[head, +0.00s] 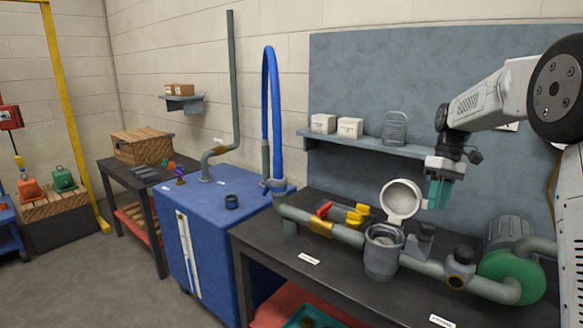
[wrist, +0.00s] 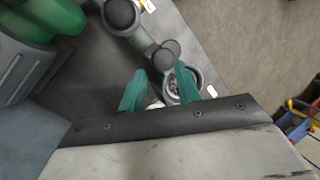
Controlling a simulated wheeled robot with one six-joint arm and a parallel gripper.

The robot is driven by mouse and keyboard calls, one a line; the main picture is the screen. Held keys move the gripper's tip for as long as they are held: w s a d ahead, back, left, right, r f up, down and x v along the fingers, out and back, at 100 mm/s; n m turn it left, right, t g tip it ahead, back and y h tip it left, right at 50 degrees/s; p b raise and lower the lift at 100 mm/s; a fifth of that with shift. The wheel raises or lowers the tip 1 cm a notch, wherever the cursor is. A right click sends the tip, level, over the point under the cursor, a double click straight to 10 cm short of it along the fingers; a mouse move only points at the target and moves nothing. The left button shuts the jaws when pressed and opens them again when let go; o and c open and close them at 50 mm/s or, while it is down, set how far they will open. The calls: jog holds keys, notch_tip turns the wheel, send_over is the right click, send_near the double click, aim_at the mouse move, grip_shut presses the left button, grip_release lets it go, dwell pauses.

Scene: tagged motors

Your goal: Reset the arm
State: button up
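My arm reaches in from the right in the head view, and my gripper (head: 438,194) points down above the dark workbench (head: 281,238). It hangs just right of and above the raised round lid (head: 402,197) of a grey strainer pot (head: 381,262). In the wrist view the two teal fingers of my gripper (wrist: 160,88) stand apart with nothing held between them. The open mouth of the pot (wrist: 184,84) shows beyond the fingers, partly covered by one of them, with small bits inside.
A grey pipe (head: 343,235) runs along the bench to a green motor or pump (head: 512,273) at the right. A wall shelf (head: 366,144) with white boxes is behind my gripper. A blue cabinet (head: 219,222) with an upright blue hose (head: 275,110) stands left. Floor is clear at the lower left.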

jog(key=s+a+m+t, duration=0.1)
jog(key=s+a, duration=0.2)
jog(key=s, duration=1)
jog(key=s+a+r+m+t+h, duration=0.1)
jog(key=s+a, duration=0.3)
jog(key=s, duration=0.9)
jog(key=s+a+m+t+h, duration=0.1)
jog(key=s+a+m+t, duration=0.1)
jog(key=s, duration=1.1)
jog(key=shift+s+a+r+m+t, duration=0.3)
jog(key=shift+s+a+r+m, duration=0.15)
jog(key=shift+a, duration=0.75)
